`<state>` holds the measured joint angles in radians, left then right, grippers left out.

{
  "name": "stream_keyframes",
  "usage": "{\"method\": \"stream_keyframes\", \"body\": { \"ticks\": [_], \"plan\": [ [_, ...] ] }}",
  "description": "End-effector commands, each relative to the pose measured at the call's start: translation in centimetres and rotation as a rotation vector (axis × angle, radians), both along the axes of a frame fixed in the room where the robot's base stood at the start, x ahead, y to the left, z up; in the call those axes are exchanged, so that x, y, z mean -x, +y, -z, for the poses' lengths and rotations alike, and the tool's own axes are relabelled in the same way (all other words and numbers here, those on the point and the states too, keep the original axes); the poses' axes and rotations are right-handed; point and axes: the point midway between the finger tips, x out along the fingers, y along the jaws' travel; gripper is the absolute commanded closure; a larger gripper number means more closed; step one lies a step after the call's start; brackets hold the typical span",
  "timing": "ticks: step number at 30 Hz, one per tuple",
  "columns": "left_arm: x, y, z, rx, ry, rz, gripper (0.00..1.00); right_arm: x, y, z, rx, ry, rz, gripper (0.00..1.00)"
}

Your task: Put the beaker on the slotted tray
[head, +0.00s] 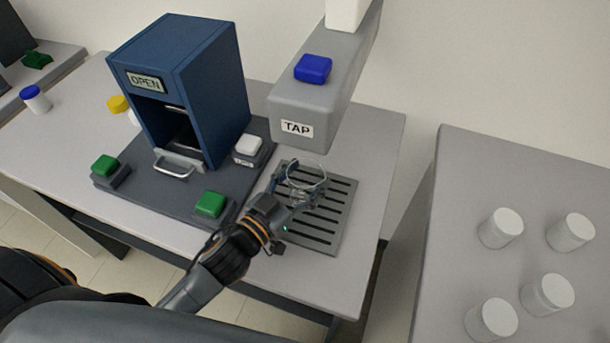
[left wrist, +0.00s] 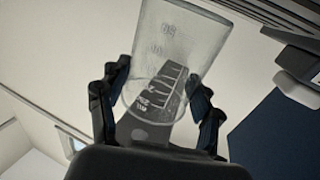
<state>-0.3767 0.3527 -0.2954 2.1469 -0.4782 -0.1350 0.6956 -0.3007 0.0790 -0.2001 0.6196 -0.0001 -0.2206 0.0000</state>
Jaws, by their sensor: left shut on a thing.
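A clear glass beaker (head: 307,174) is at the slotted tray (head: 334,231), below the grey tap. My left gripper (head: 293,190) is shut on the beaker, with a finger on each side of it. In the left wrist view the beaker (left wrist: 180,55) with its printed scale stands between the two fingers (left wrist: 155,105). The slotted tray is a flat grey plate with dark slots. I cannot tell whether the beaker's base touches the tray or is just above it. My right gripper is in neither view.
The tap (head: 318,100) with a blue button (head: 313,68) overhangs the tray. A blue cabinet (head: 215,90) marked OPEN stands to the left on a dark base with green buttons. White-lidded jars (head: 500,228) stand on a separate table at the right.

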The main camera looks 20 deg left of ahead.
Motion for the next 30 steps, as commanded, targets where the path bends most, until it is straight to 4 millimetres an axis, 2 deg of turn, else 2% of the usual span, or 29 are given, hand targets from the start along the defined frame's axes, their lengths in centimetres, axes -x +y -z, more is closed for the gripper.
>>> {"method": "stream_keyframes", "body": {
  "ticks": [8, 9, 12, 23, 27, 30],
  "plan": [
    [0.0, 0.0, 0.7, -0.001, 0.001, -0.001, 0.68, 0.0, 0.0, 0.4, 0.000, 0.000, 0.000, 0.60],
    [0.0, 0.0, 0.8, -0.002, 0.002, -0.001, 0.33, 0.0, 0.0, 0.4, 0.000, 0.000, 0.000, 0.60],
    [0.0, 0.0, 0.9, -0.002, 0.005, -0.001, 0.13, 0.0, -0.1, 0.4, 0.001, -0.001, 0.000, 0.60],
    [0.1, 0.0, 1.0, -0.003, 0.011, -0.001, 0.12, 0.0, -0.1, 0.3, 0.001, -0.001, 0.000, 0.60],
    [0.1, -0.1, -0.4, -0.001, 0.009, 0.001, 0.12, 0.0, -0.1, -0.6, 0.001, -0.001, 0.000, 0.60],
    [1.4, 0.5, 0.2, 0.001, 0.012, -0.001, 0.12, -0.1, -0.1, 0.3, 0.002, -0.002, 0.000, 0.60]
  ]
}}
